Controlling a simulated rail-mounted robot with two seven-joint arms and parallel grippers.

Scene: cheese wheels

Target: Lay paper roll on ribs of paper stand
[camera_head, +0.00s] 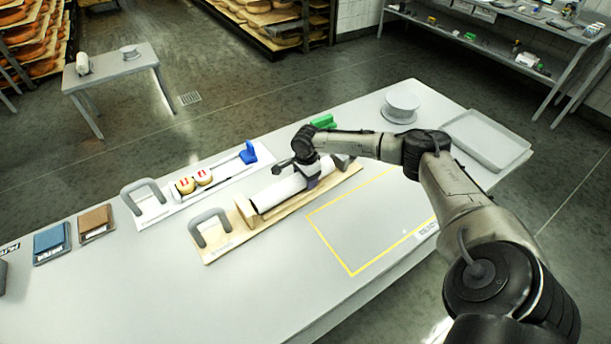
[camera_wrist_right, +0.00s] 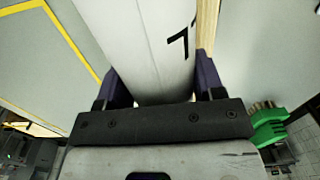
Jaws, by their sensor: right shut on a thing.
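The white paper roll (camera_head: 276,194) lies along the wooden paper stand (camera_head: 226,243), between its end pieces as seen in the head view. I cannot tell whether it rests on the ribs, which are hidden under it. The stand has a grey handle (camera_head: 209,222) at its near-left end. My right gripper (camera_head: 311,178) is over the far-right part of the roll. In the right wrist view, the purple fingers of my right gripper (camera_wrist_right: 162,86) sit on both sides of the roll (camera_wrist_right: 145,42), shut on it. My left gripper is not in view.
Behind the stand is a white board (camera_head: 152,211) with two round pieces and a blue-ended tool (camera_head: 248,153). A yellow-outlined area (camera_head: 365,228) right of the stand is empty. A green brush (camera_head: 323,121), a round grey stand (camera_head: 401,104) and a tray (camera_head: 487,138) are farther back.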

